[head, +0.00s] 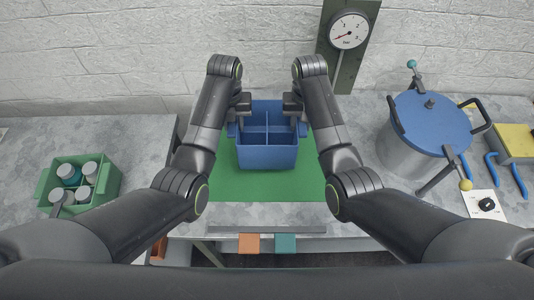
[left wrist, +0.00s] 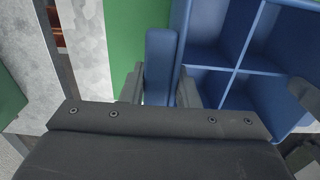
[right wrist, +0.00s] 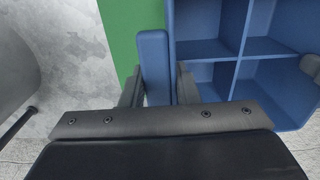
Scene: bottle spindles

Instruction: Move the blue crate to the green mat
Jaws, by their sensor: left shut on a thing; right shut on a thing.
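The blue crate (head: 267,157) is an open box with dividers and empty compartments. In the head view it is over the back part of the green mat (head: 225,185); I cannot tell whether it touches the mat. My left gripper (head: 238,120) is shut on the crate's left handle, a blue bar that shows between its fingers in the left wrist view (left wrist: 161,65). My right gripper (head: 294,118) is shut on the right handle, which shows in the right wrist view (right wrist: 154,65). The fingertips are partly hidden.
A green crate (head: 108,187) with several grey-capped bottles stands on the left table. A blue-lidded pot (head: 432,123) stands to the right. A pressure gauge (head: 349,31) is on a post behind. An orange tag (head: 249,243) and a teal tag (head: 285,243) are at the front edge.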

